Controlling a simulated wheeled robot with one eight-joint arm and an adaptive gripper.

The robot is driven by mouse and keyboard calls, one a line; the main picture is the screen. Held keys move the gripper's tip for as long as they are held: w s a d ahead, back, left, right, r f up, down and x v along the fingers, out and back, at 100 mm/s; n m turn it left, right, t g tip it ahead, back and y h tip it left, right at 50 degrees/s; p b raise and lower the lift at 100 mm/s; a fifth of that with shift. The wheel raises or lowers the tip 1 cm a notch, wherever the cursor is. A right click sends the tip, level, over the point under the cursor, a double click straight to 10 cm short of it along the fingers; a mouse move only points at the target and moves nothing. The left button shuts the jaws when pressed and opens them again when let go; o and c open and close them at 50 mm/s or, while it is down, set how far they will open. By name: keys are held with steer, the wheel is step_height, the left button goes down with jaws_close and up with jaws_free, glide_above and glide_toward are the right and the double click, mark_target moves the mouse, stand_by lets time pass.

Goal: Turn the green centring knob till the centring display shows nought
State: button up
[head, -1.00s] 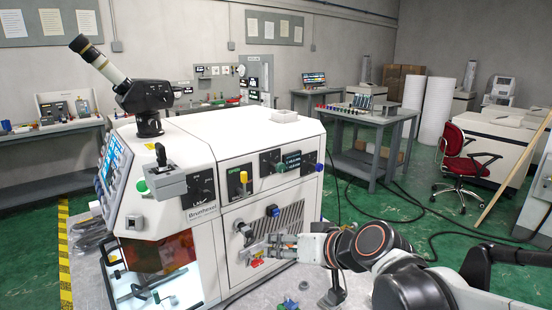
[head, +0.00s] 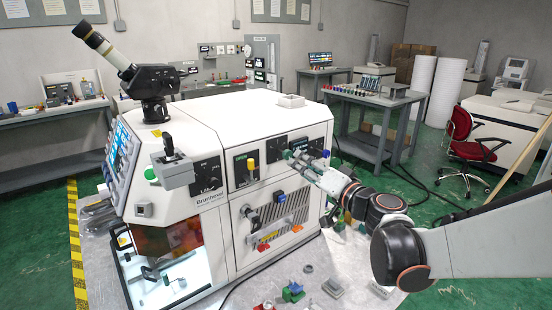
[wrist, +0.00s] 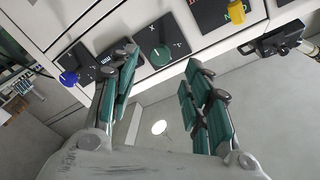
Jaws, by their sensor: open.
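The green knob (wrist: 161,55) sits on a black plate on the machine's white panel in the wrist view. My gripper (wrist: 161,64) is open, with its green-padded fingers on either side of the knob in the picture. I cannot tell whether the pads touch it. In the head view my gripper (head: 293,157) is at the upper right of the machine's side panel. It hides the green knob there and covers most of the display area, so no reading is visible.
A blue knob (wrist: 69,77) and a yellow knob (wrist: 237,11) flank the green one. The yellow knob also shows in the head view (head: 251,164). Below are a vented panel with a handle (head: 250,213) and loose parts on the bench, including a green-and-blue piece (head: 292,292).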

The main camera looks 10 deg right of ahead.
mark_target(289, 156)
steer(key=b+x, duration=0.1)
steer(key=x, duration=0.7)
steer(key=shift+w+a, duration=0.1)
steer(key=shift+w, duration=0.05)
jaws_close()
